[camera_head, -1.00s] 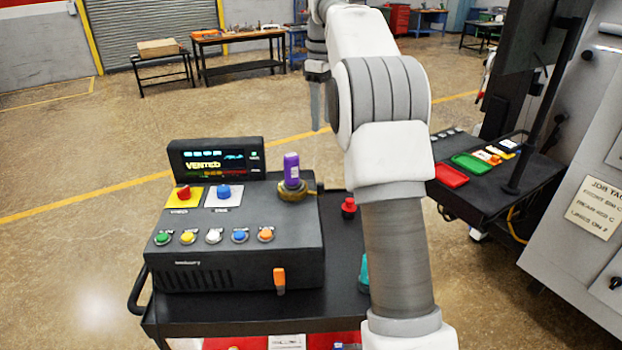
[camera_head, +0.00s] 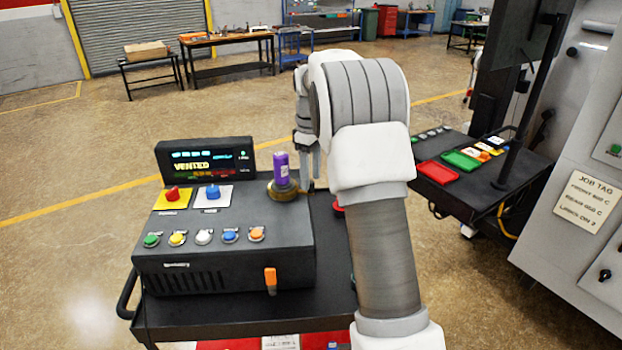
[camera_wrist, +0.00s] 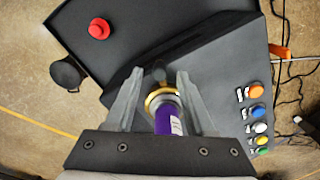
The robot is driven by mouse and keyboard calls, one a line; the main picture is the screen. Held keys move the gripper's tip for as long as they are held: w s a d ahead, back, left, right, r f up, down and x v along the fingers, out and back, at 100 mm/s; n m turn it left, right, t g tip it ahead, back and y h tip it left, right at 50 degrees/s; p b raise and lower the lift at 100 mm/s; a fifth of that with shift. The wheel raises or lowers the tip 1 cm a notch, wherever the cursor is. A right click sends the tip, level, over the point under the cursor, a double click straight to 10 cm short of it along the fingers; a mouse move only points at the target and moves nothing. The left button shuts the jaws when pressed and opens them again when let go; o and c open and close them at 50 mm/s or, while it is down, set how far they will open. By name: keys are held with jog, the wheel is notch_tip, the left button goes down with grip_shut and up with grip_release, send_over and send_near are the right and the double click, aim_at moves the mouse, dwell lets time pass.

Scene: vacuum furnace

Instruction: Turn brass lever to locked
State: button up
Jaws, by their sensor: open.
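The lever stands on the right end of the black control box, with a purple handle (camera_head: 281,168) and a round brass base (camera_head: 285,191). The wrist view also shows the purple handle (camera_wrist: 167,122) and a brass ring (camera_wrist: 160,95) at its foot. My gripper (camera_head: 309,182) points down beside the lever in the head view, partly hidden by my arm. In the wrist view my gripper (camera_wrist: 159,75) is open, with one finger on each side of the lever and gaps visible. I cannot tell any touch. Lever position markings are not readable.
The control box (camera_head: 225,250) carries several coloured buttons, a red knob (camera_head: 172,194), a blue knob (camera_head: 212,192), an orange switch (camera_head: 270,279) and a display (camera_head: 205,160) reading "VENTED". A red button (camera_wrist: 99,28) sits nearby on the cart. A side table (camera_head: 470,185) stands right.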

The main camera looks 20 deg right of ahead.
jog(key=shift+f, duration=0.7)
grip_shut()
dwell(1.0)
